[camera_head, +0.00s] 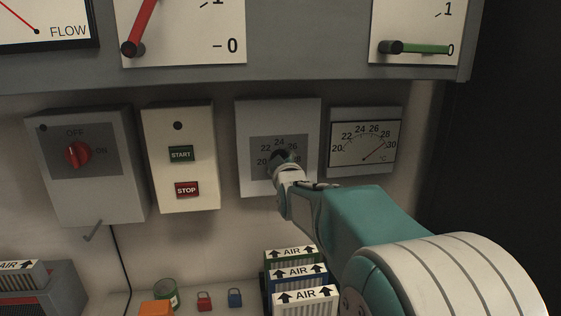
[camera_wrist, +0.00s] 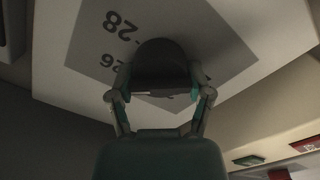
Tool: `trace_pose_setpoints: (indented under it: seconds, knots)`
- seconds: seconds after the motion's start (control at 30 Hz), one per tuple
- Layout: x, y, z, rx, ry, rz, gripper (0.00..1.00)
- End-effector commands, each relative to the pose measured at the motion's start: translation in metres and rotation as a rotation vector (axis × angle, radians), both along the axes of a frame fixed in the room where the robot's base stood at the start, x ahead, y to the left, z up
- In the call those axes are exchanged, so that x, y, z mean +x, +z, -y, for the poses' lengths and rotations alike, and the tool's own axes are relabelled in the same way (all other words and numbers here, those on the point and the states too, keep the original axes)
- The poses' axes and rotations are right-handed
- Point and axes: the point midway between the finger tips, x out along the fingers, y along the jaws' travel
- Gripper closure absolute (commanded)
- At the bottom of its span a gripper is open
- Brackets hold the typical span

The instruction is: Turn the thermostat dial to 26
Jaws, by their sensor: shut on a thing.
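The thermostat is a light grey wall box (camera_head: 250,118) with a scale plate whose numbers 20, 22, 24 and 26 show in the head view. Its dark round dial (camera_head: 283,155) sits at the middle of the plate, partly covered by my gripper (camera_head: 286,166). In the wrist view the dial (camera_wrist: 160,60) lies between the two fingers of my gripper (camera_wrist: 160,84), which is shut on it. The numbers 26 and 28 show beside it, tilted. I cannot make out where the dial points.
A thermometer gauge (camera_head: 350,157) hangs right of the thermostat, its red needle near 30. START/STOP (camera_head: 180,125) and OFF/ON (camera_head: 110,195) boxes are at left. AIR filters (camera_head: 292,253) stand below my arm. A grey panel edge (camera_head: 300,88) runs above.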

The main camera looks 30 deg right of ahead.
Motion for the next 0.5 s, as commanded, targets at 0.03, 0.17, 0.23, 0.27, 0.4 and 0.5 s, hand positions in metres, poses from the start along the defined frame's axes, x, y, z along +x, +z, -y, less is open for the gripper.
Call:
trace_pose_setpoints:
  seconds: [0.03, 0.17, 0.23, 0.27, 0.4, 0.5]
  knots:
    - [0.0007, 0.0006, -0.0014, -0.001, 0.003, 0.001, 0.82]
    - [0.0007, 0.0006, -0.0014, -0.001, 0.003, 0.001, 0.82]
    - [0.0007, 0.0005, -0.0014, -0.001, 0.003, 0.001, 0.82]
    - [0.0007, 0.0005, -0.0014, -0.001, 0.003, 0.001, 0.3]
    - [0.0005, 0.0003, -0.0012, 0.0, 0.002, 0.001, 0.0]
    - [0.0004, 0.0001, -0.0008, 0.0, 0.001, 0.0, 0.0]
